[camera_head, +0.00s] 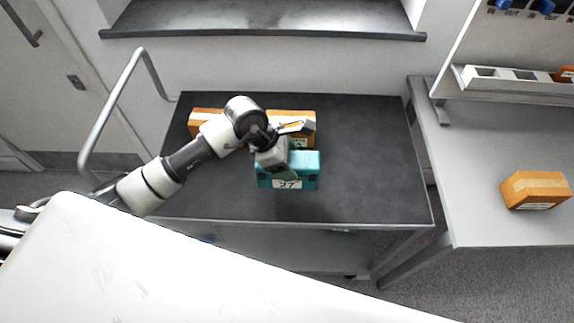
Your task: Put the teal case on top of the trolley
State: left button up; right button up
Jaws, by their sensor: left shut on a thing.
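The teal case (306,170) is over the dark top of the trolley (375,180), near its middle. It has a white label with dark writing on its front. My left gripper (285,172) comes down on the case from above and is shut on it. The gripper hides part of the case's top and left side. I cannot tell whether the case's underside touches the trolley top. My right gripper is not in view.
Orange cases (206,115) and (290,116) stand behind the teal case on the trolley, partly hidden by my arm. The trolley's right side is clear. A grey bench (480,150) with another orange case (535,190) stands at the right. A handle rail (108,118) rises at the trolley's left.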

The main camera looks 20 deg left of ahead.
pick_arm(q)
notch_tip(320, 180, down, 4)
jog(key=shift+r+p, duration=0.15)
jog(key=shift+p, duration=0.25)
jog(key=shift+f, duration=0.2)
jog(key=o, duration=0.8)
jog(key=shift+s+f, duration=0.1)
jog(key=shift+f, duration=0.1)
jog(key=shift+c, duration=0.2)
jog(key=o, duration=0.4)
jog(key=shift+o, duration=0.2)
